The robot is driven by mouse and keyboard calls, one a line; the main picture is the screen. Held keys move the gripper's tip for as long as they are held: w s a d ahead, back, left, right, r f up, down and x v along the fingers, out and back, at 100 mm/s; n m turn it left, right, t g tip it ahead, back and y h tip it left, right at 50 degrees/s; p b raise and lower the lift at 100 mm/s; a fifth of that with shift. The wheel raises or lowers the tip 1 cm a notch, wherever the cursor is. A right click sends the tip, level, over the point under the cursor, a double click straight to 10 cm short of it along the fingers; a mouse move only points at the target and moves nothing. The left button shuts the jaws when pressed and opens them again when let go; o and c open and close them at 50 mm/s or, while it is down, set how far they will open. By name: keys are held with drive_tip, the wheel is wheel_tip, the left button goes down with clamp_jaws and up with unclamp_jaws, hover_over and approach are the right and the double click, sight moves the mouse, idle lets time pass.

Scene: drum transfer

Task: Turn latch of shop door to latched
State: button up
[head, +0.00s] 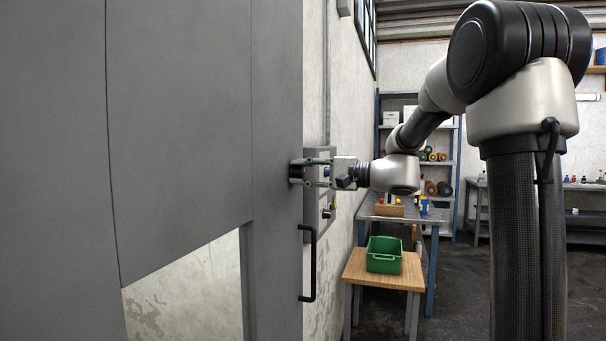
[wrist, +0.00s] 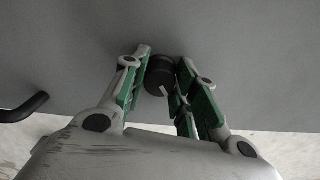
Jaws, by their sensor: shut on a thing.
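The grey shop door (head: 185,110) fills the left of the head view, and its grey face (wrist: 70,50) spans the top of the wrist view. The latch is a dark round knob (wrist: 160,75) with a pale pointer mark, standing out from the door face. My gripper (head: 297,171) is at the door above the black handle. In the wrist view my gripper (wrist: 160,88) has its green-padded fingers on either side of the knob, shut on it. Which way the pointer counts as latched cannot be told.
A black pull handle (head: 312,265) sits below my gripper; its end shows in the wrist view (wrist: 25,108). A grey control box (head: 326,205) is on the wall behind. A green bin (head: 384,255) stands on a wooden-topped table (head: 365,273) beyond. Open floor lies to the right.

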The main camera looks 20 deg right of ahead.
drive_tip(key=m, duration=0.6)
drive_tip(key=shift+m, duration=0.4)
idle(0.4)
drive_tip(key=o, duration=1)
drive_tip(key=v, duration=1.2)
